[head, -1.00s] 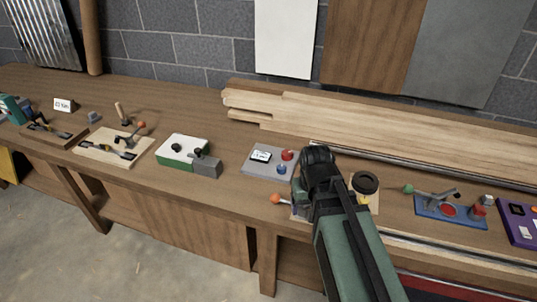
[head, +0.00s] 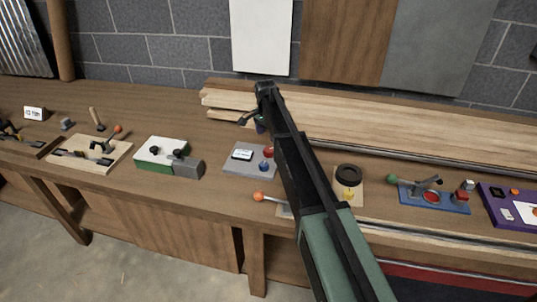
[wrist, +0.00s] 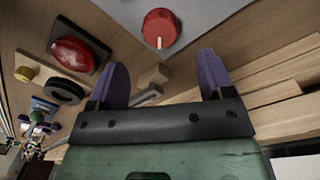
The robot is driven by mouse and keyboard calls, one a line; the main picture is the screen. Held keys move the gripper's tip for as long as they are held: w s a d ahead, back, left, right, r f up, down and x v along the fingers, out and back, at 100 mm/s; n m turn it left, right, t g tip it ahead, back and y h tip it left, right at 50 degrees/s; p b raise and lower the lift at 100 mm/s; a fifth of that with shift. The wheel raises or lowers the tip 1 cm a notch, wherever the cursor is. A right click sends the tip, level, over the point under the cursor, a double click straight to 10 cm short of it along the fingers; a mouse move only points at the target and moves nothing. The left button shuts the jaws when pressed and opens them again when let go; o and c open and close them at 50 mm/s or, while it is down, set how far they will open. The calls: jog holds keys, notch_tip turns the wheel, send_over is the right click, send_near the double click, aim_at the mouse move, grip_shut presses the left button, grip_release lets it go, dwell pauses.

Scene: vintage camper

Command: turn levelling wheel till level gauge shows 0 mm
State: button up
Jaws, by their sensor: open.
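A grey panel (head: 236,168) on the workbench carries a small white display (head: 242,154), a red knob (head: 268,152) and a blue knob (head: 265,166). The display's reading is too small to read. A black ring-shaped wheel (head: 349,173) lies on a pale board to the right; I cannot tell which part is the levelling wheel. My gripper (head: 251,123) is open and empty above the back of the grey panel. In the wrist view its purple fingers are spread, and the red knob (wrist: 160,28), with a white pointer line, lies beyond them, apart from the fingers.
Long timber planks (head: 400,130) lie along the back of the bench. A green and white box (head: 163,153) stands left of the panel. An orange-tipped lever (head: 259,196) is in front. A blue lever board (head: 435,197) and a purple panel (head: 508,205) are at right.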

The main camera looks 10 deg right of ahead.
aim_at(269, 149)
jog(key=f+b, duration=0.3)
jog(key=f, duration=0.1)
jog(key=f+b, duration=0.2)
jog(key=f, duration=0.1)
jog(key=shift+s+d+f+b, duration=0.1)
jog(key=shift+s+f+b, duration=0.1)
jog(key=shift+f+b, duration=0.2)
jog(key=shift+r, duration=0.2)
jog(key=c, duration=0.9)
